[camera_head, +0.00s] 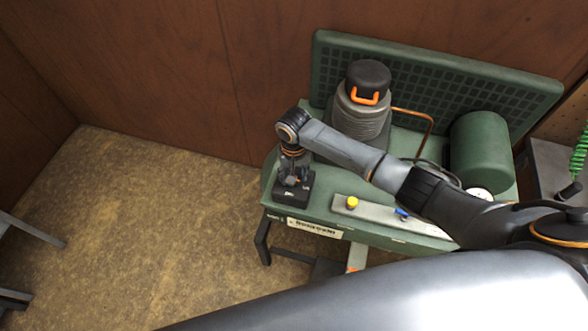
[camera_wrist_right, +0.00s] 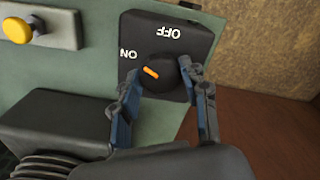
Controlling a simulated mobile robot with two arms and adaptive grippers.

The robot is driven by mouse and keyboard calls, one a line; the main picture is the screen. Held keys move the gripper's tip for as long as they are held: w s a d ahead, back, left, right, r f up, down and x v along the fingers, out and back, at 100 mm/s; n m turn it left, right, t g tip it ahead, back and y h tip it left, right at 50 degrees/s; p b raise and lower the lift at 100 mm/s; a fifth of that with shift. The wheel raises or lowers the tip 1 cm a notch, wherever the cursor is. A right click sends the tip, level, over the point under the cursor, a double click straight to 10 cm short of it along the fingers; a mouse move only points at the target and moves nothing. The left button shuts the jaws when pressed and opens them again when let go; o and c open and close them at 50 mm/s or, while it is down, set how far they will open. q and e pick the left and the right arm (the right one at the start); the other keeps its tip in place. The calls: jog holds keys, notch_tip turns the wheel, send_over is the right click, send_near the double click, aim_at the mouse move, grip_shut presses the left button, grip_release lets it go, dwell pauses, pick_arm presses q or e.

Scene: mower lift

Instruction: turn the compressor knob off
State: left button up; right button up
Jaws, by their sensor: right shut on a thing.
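The compressor (camera_head: 330,205) is a green machine against the wall. Its switch box (camera_head: 292,193) is black and sits at the left front corner of the green top. In the right wrist view the box (camera_wrist_right: 135,32) carries white OFF and ON labels and a round black knob (camera_wrist_right: 168,72) with an orange mark. The mark points toward the ON label. My right gripper (camera_head: 292,177) reaches down over the box. In the wrist view its fingers (camera_wrist_right: 160,82) are on both sides of the knob, shut on it. My left gripper is not in view.
A yellow button (camera_head: 352,202) and a blue part (camera_head: 402,212) sit on a light strip right of the box. A grey ribbed motor (camera_head: 362,110) and a green tank (camera_head: 478,150) stand behind. The floor to the left is mostly clear.

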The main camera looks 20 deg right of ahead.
jog(key=m, duration=0.2)
jog(key=shift+m, duration=0.4)
jog(key=m, duration=0.3)
jog(key=shift+a+m, duration=0.1)
jog(key=shift+m, duration=0.2)
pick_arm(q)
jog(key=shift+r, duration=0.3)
pick_arm(e)
jog(key=m, duration=0.6)
jog(key=shift+w, duration=0.1)
jog(key=o, duration=1.1)
jog(key=shift+o, duration=0.2)
jog(key=shift+r, duration=0.15)
notch_tip(320, 180, up, 12)
